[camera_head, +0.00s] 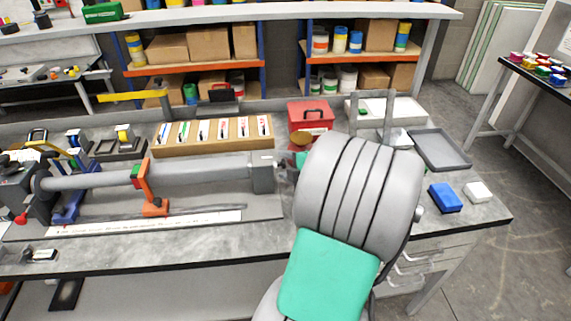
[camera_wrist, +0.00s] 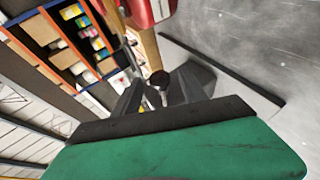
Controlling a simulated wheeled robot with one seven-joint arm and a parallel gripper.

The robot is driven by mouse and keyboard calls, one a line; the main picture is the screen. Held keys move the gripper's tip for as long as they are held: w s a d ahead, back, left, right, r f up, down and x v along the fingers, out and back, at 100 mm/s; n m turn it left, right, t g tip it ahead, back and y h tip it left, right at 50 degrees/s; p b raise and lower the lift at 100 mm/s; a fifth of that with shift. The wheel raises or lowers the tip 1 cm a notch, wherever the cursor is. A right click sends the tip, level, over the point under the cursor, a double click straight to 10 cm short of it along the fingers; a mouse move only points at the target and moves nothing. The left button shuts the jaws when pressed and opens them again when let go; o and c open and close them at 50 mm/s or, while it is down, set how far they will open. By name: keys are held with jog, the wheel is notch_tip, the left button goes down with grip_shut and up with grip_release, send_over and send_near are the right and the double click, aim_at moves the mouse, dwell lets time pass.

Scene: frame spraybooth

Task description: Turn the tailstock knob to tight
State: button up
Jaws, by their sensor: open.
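The tailstock (camera_head: 262,175) is a grey block at the right end of a long grey tube on the bench. In the wrist view a small dark round knob (camera_wrist: 157,77) on a pale stem shows between the fingers of my gripper (camera_wrist: 160,90). The fingers are apart, one on each side of it. I cannot tell whether either finger touches it. The knob's marking for tight does not show. In the head view my grey and green arm hides most of the gripper and the area right of the tailstock.
A red box (camera_head: 310,115) and a wooden tray of small packets (camera_head: 212,146) stand behind the tailstock. An orange stand (camera_head: 153,206) rises at the tube. A grey tray (camera_head: 440,150), a blue block (camera_head: 445,198) and a white block (camera_head: 477,192) lie at right.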

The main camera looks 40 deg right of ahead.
grip_shut()
dwell(0.4)
jog(key=shift+r, duration=0.15)
jog(key=shift+w+r+g+y+p, duration=0.15)
jog(key=shift+g+y+p, duration=0.35)
jog(key=shift+g, duration=0.4)
jog(key=g+p, duration=0.1)
jog(key=m+g+y+p, duration=0.1)
jog(key=g, duration=0.1)
jog(key=g+y+p, duration=0.1)
jog(key=shift+w+d+r+m, duration=0.2)
jog(key=shift+w+r+m, duration=0.05)
jog(key=shift+r+m, duration=0.1)
jog(key=g+y+p, duration=0.1)
jog(key=p, duration=0.1)
jog(key=g+p, duration=0.2)
jog(key=shift+w+d+r+m+y, duration=0.15)
jog(key=shift+w+m+y, duration=0.1)
jog(key=shift+y, duration=0.15)
jog(key=p, duration=0.1)
jog(key=g+y+p, duration=0.1)
jog(key=shift+d+f+g+p, duration=0.1)
jog(key=shift+f+g+p, duration=0.1)
jog(key=shift+g+p, duration=0.15)
jog(key=shift+f+m, duration=0.1)
jog(key=shift+m, duration=0.2)
